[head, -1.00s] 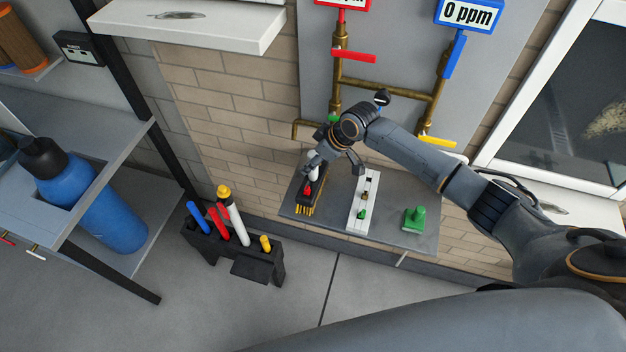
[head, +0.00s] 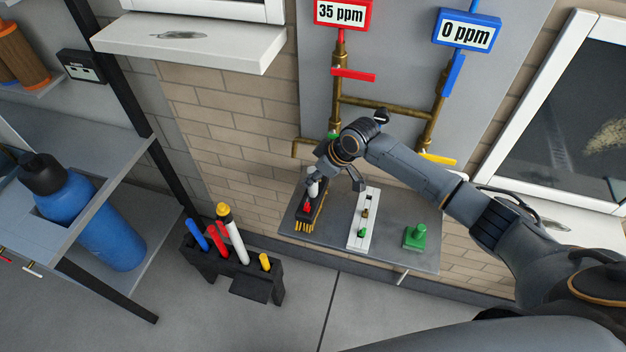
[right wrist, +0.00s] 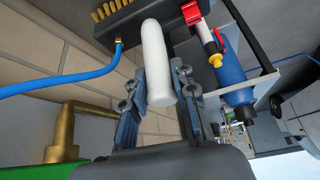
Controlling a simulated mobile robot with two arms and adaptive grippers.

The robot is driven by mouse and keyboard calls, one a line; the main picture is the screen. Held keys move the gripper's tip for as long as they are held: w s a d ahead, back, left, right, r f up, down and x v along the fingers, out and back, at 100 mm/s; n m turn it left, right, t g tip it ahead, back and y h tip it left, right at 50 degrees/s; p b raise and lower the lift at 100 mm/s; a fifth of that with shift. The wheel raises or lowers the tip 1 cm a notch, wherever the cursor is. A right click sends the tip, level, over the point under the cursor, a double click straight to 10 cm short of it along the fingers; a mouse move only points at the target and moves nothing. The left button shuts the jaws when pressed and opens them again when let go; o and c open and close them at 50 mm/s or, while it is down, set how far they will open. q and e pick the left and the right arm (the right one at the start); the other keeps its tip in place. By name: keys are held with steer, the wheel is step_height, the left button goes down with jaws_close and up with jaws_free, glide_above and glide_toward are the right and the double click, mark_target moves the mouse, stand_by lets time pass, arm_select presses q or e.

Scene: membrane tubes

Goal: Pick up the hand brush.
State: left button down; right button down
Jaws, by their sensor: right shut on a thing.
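The hand brush (head: 312,211) is a black block with yellow bristles and a white handle. In the head view it is at the left end of a small grey shelf (head: 400,243) against the brick wall. My right gripper (head: 317,182) is above it, shut on the white handle. In the right wrist view the handle (right wrist: 157,60) stands between both fingers (right wrist: 160,95), and the black block with bristles (right wrist: 108,10) shows at the top. I cannot tell whether the brush touches the shelf. My left gripper is in neither view.
A white strip with small parts (head: 361,228) and a green object (head: 415,237) sit right of the brush. Brass pipes with valves (head: 388,105) rise behind. A black rack with coloured tubes (head: 230,262) stands left below. A blue bottle (head: 100,215) is at the far left.

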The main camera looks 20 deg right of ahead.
steer(key=shift+w+r+b, duration=0.15)
steer(key=shift+r+b, duration=0.3)
steer(key=shift+r, duration=0.35)
steer(key=s+d+r+b, duration=0.2)
steer(key=s+d+r, duration=0.1)
steer(key=s+r, duration=0.2)
steer(key=s+d+r+b, duration=0.2)
steer(key=s+r, duration=0.4)
steer(key=s, duration=0.2)
steer(key=shift+d+b, duration=0.35)
steer(key=shift+d, duration=0.05)
steer(key=c, duration=1.7)
jaws_free()
steer(key=shift+f, duration=0.1)
jaws_close()
